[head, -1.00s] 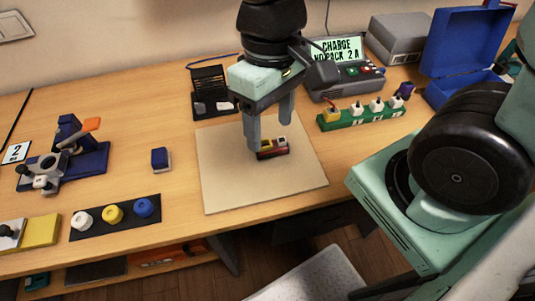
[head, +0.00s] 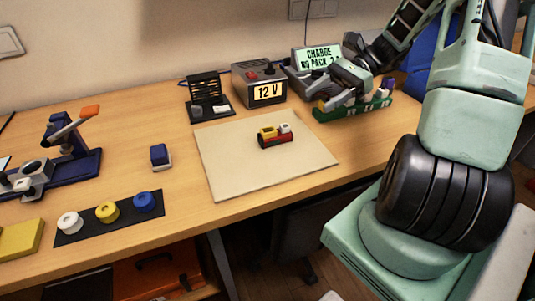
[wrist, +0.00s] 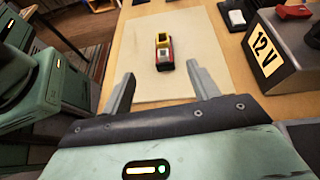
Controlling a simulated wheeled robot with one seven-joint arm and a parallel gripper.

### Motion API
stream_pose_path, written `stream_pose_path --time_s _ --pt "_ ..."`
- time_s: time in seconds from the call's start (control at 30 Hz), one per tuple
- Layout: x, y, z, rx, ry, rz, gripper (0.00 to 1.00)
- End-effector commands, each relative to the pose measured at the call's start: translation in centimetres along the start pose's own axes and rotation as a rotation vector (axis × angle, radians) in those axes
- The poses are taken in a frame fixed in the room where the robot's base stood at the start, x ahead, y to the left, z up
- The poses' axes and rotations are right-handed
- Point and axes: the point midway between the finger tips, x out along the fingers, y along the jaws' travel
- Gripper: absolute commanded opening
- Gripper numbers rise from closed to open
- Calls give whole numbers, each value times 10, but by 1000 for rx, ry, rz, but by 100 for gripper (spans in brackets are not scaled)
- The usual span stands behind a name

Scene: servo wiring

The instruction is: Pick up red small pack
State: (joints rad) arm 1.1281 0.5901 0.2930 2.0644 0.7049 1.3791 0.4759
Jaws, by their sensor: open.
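A small red and black block (head: 276,139) with a yellow part and a white part on top lies on the beige mat (head: 230,175); it is the red pack-like thing in view. In the wrist view this red block (wrist: 164,52) shows ahead, between the lines of my fingers but beyond their tips. My gripper (head: 328,92) is to the right of the mat, in front of the charger and over the green strip. Its fingers are apart with nothing between them, as the wrist view (wrist: 161,72) shows.
A green strip with plugs (head: 355,108) is partly hidden by my gripper. The charger display (head: 318,57) reads "CHARGE NO PACK 2 A". A 12 V box (head: 262,88) and black rack (head: 205,95) stand behind the mat. A blue block (head: 160,157) lies left; the mat is otherwise clear.

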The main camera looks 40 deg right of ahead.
Motion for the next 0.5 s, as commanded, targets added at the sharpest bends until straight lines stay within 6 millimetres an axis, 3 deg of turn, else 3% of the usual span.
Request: stream_pose_path --time_s 0.03,0.17,0.27,0.5 --pt "-7 0 -9 24 -20 -31 60" --pt "-13 0 -13 48 -43 -61 60" --pt "0 0 -12 51 -46 -61 60" --pt "50 -3 -10 50 -45 -58 60"
